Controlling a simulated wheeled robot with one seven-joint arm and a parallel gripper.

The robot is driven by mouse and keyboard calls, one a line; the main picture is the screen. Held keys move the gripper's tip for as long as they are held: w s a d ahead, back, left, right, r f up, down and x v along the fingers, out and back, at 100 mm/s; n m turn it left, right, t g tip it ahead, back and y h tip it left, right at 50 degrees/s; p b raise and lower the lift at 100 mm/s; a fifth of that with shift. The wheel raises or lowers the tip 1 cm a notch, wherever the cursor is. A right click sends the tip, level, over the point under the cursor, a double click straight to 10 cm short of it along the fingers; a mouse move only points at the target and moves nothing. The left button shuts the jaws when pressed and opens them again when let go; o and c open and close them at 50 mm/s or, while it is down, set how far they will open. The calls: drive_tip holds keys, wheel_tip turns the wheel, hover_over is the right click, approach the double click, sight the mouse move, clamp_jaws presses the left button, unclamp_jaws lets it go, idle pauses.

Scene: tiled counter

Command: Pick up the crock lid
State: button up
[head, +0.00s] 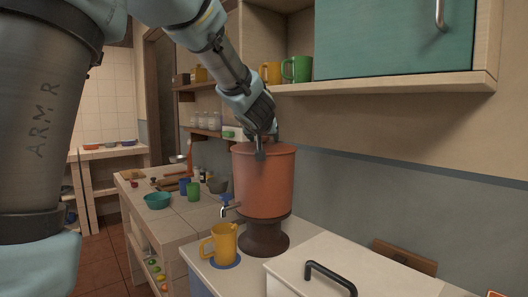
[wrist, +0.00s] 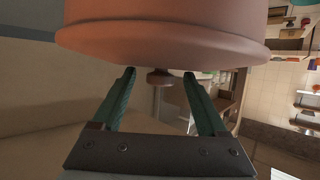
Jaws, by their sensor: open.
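The terracotta crock (head: 264,185) stands on a dark brown base on the counter, with a small tap at its lower left. Its lid (head: 284,146) is on top, seen nearly edge-on, and its middle is hidden by my fingers. In the wrist view the terracotta rim (wrist: 160,48) fills the top, and a small dark knob (wrist: 158,78) sticks out between my fingertips. My gripper (head: 260,150) is above the crock's top, pointing down. Its two green fingers are apart in the wrist view (wrist: 159,74), one on each side of the knob, without visible grip.
A yellow mug (head: 223,243) stands below the tap on a blue coaster. A white box lid with a black handle (head: 330,275) is at the front right. An open shelf with mugs (head: 297,69) and a teal cabinet (head: 395,38) hang above the crock, close to my arm.

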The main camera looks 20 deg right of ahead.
drive_tip(key=shift+w+d+f, duration=0.25)
drive_tip(key=shift+w, duration=0.3)
clamp_jaws()
idle(0.5)
